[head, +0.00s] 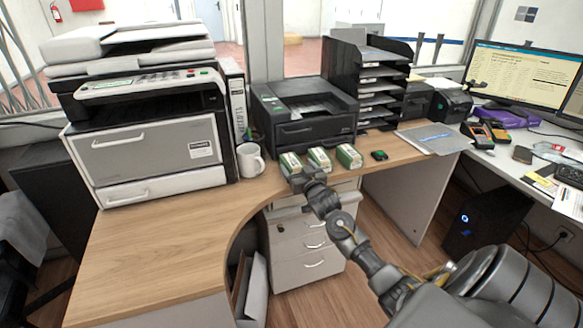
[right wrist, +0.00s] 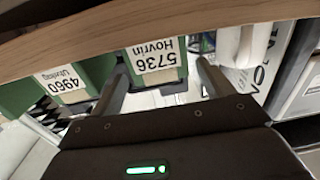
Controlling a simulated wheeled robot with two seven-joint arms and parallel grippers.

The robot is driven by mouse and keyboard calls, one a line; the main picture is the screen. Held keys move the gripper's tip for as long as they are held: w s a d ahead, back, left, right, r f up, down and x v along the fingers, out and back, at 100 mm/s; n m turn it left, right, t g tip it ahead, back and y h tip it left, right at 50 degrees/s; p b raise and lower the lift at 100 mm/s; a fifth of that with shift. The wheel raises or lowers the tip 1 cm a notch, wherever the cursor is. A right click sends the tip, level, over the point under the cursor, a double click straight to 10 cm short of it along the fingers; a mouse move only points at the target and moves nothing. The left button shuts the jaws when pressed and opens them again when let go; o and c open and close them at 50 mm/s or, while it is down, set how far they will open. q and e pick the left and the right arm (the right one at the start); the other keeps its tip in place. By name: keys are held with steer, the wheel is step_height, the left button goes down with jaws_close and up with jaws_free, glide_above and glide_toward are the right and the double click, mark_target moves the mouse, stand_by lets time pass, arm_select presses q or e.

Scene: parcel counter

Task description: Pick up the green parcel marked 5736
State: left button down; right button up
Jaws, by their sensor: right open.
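The green parcel marked 5736 (right wrist: 157,58) shows in the right wrist view, its white label upside down, reading "5736" and a name like "Hovlin". In the head view it is the leftmost of three small green-and-white parcels (head: 290,160) on the wooden counter, partly hidden by my gripper. My right gripper (head: 293,174) is at its front side, open and empty. In the right wrist view the fingers of the right gripper (right wrist: 162,75) stand one on each side of the parcel; I cannot tell whether they touch it. My left gripper is not in view.
A parcel marked 4960 (right wrist: 62,85) stands close beside, the middle one (head: 319,158) in the head view. A third parcel (head: 348,156) is to its right. A white mug (head: 250,160) stands left, a black printer (head: 305,112) behind. The counter's left part (head: 150,245) is clear.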

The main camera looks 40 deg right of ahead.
mark_target(292, 160)
steer(key=x, duration=0.4)
steer(key=shift+w+a+f, duration=0.1)
steer(key=shift+w+d, duration=0.2)
steer(key=shift+w, duration=0.3)
steer(key=c, duration=1.2)
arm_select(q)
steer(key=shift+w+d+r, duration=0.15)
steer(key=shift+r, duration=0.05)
